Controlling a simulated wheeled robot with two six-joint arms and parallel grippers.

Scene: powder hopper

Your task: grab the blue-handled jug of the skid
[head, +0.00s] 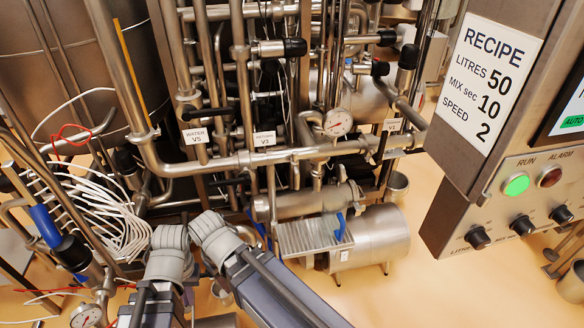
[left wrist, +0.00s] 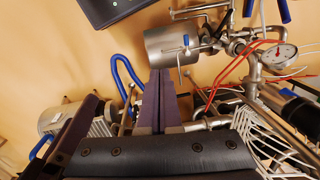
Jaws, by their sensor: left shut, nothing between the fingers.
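I cannot make out a jug with a blue handle for certain in either view. In the head view a steel cylinder (head: 380,236) lies low at the centre right, with a blue lever (head: 341,226) near its left end. In the left wrist view a steel cylinder (left wrist: 170,46) has a small blue-tipped lever in front of it, and a curved blue tube (left wrist: 127,78) shows to its left. My left gripper (left wrist: 161,75) is shut and empty, its fingers together and pointing toward the cylinder. My left arm's bend shows in the head view; its fingertips do not. My right gripper is not seen.
Steel pipes (head: 250,160) with valves and a gauge (head: 338,122) fill the middle. A control panel (head: 520,190) stands at the right. A bundle of white hose (head: 110,215) and a blue-gripped lever (head: 45,226) are at the left. Open floor (head: 445,285) lies at lower right.

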